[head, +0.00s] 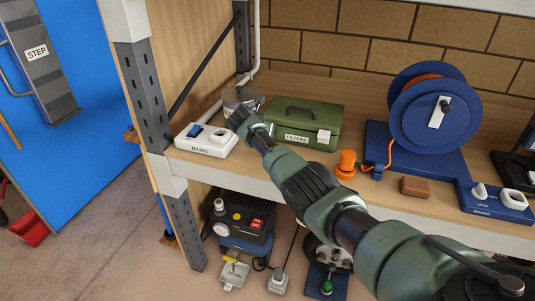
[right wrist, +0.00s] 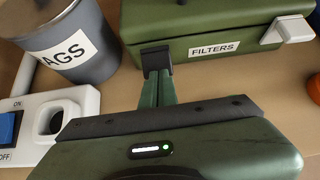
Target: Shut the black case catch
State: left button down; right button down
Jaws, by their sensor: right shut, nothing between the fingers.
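A green case (head: 304,121) labelled FILTERS stands on the shelf with its lid down. It has a dark handle on top and a pale catch (head: 323,137) at the front right. In the right wrist view the case (right wrist: 205,28) is at the top, and its catch (right wrist: 285,33) juts out at a slant. I cannot make out a black case with a catch. My right gripper (head: 238,118) is in front of the green case's left end, left of the catch. In the right wrist view its fingers (right wrist: 157,68) are shut and empty. My left gripper is not in view.
A MAINS switch box (head: 207,140) and a grey tub (right wrist: 72,38) are left of the case. A dark object (head: 515,165) is cut off at the right edge.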

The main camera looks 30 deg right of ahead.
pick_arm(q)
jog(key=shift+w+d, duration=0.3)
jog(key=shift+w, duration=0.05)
pick_arm(e)
jog(key=shift+w+d+r, duration=0.55)
jog(key=shift+d+r, duration=0.1)
jog(key=shift+r, duration=0.25)
pick_arm(q)
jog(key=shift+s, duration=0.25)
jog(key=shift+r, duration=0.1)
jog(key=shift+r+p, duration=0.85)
jog(key=shift+p, duration=0.1)
pick_arm(e)
jog(key=shift+r, duration=0.8)
